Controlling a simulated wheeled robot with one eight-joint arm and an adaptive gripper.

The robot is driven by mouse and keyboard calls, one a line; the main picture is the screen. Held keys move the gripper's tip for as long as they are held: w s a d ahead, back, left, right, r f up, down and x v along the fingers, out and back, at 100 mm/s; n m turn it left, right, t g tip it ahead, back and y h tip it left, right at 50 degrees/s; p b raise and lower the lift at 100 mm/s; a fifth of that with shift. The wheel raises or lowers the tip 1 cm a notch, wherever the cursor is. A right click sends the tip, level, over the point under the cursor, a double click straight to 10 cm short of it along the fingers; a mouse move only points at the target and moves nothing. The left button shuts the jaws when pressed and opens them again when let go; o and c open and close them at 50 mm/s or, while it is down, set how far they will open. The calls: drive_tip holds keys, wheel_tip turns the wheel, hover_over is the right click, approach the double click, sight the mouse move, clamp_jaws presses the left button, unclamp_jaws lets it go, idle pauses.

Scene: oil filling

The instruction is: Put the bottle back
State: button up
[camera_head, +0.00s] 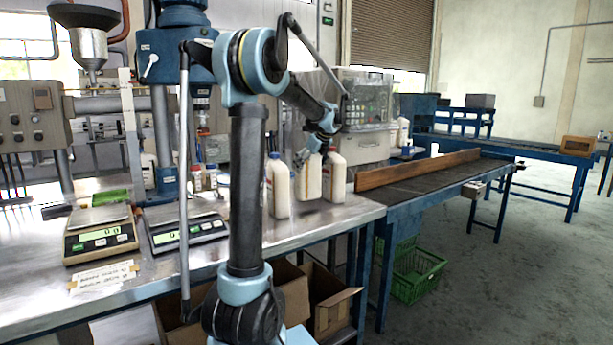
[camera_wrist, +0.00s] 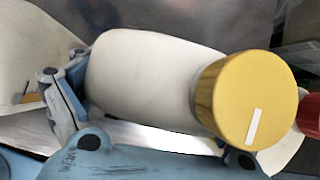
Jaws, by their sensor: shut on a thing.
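A white bottle with a large yellow cap (camera_wrist: 150,80) lies between my gripper's fingers in the wrist view. One finger shows at its left, and the other is mostly hidden behind the cap. In the head view my gripper (camera_head: 303,157) reaches down among three white bottles on the metal table. The held bottle appears to be the middle one (camera_head: 308,182), upright with its base at or close to the tabletop; contact is unclear. A left bottle (camera_head: 279,188) and a right bottle (camera_head: 335,178) stand close on either side.
A red cap (camera_wrist: 309,115) shows beside the yellow cap. Two digital scales (camera_head: 100,235) (camera_head: 187,229) stand on the metal table (camera_head: 310,225) at left. A clear-sided machine (camera_head: 362,105) is behind the bottles. A conveyor with a wooden guide (camera_head: 415,170) adjoins at right.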

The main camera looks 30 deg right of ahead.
sight(308, 172)
drive_tip(key=shift+f, duration=1.55)
drive_tip(key=o, duration=1.8)
drive_tip(key=v, duration=1.2)
drive_tip(key=shift+r, duration=0.1)
drive_tip(key=shift+s, duration=0.1)
